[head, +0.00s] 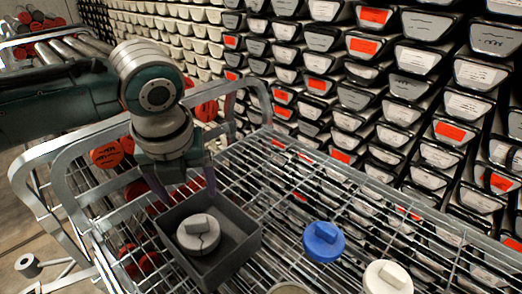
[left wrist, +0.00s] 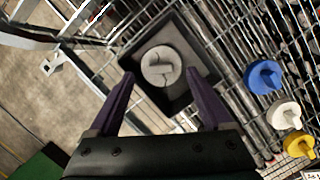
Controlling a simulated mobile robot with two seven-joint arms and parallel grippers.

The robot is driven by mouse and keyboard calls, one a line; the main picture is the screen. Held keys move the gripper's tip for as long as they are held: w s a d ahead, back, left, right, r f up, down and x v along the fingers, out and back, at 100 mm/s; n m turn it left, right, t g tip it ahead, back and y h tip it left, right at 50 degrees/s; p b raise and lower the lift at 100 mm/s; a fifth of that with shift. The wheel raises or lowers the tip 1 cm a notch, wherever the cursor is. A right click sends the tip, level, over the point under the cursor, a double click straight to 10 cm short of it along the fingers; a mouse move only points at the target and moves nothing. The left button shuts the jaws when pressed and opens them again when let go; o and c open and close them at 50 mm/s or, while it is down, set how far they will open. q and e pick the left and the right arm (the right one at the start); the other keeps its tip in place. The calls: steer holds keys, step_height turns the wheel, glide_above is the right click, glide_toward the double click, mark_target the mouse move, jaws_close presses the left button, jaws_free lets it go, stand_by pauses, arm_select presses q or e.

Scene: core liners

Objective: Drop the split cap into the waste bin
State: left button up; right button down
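The grey split cap (head: 198,234), with a dark crack across its top and a raised bar handle, lies inside a dark grey square bin (head: 241,248). In the left wrist view the split cap (left wrist: 161,66) sits near the middle of the bin (left wrist: 183,27), handle up. My left gripper (head: 183,190) is just above the bin's far side, with its purple fingers apart. In the left wrist view the fingers of my left gripper (left wrist: 159,76) are spread and nothing is between them. My right gripper is in neither view.
The bin stands on a wire-mesh cart top with raised metal rails (head: 60,165). A blue cap (head: 323,241) and a white cap (head: 387,278) lie to its right; a yellow cap (left wrist: 298,144) shows in the wrist view. Stacked labelled boxes (head: 370,97) wall off the back.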

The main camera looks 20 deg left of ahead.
arm_select(q)
steer(key=p+v, duration=0.1)
steer(key=v, duration=0.9)
steer(key=shift+p, duration=0.3)
